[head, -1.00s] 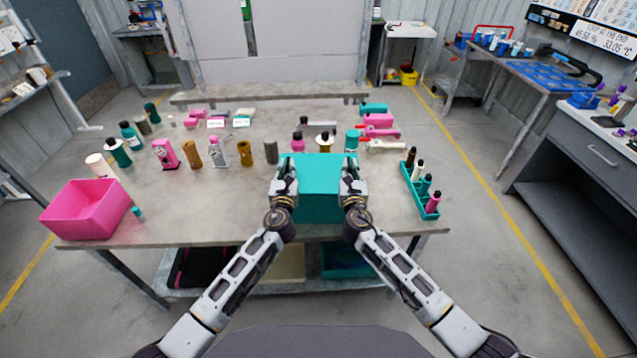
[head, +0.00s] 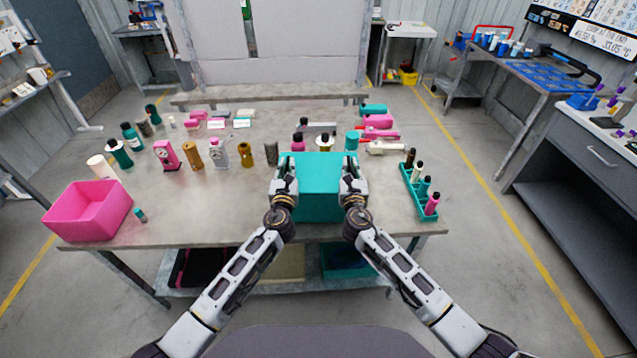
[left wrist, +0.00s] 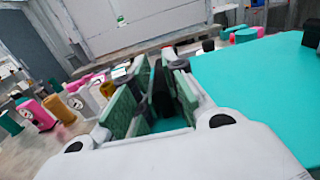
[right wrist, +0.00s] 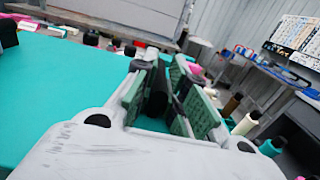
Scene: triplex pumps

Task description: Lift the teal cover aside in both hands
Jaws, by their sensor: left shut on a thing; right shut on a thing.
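The teal cover (head: 319,186) is a box-like piece between my two grippers at the front middle of the table. Its flat top also shows in the left wrist view (left wrist: 262,85) and in the right wrist view (right wrist: 62,105). My left gripper (head: 285,172) is at its left side and my right gripper (head: 350,172) at its right side. Each is shut on a dark upright part at the cover's side, seen between the green finger pads. What lies under the cover is hidden. I cannot tell whether it touches the table.
A pink bin (head: 90,209) stands at the table's left front. A teal tray (head: 409,190) with several bottles is right of the cover. Bottles and pink and teal parts stand behind it.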

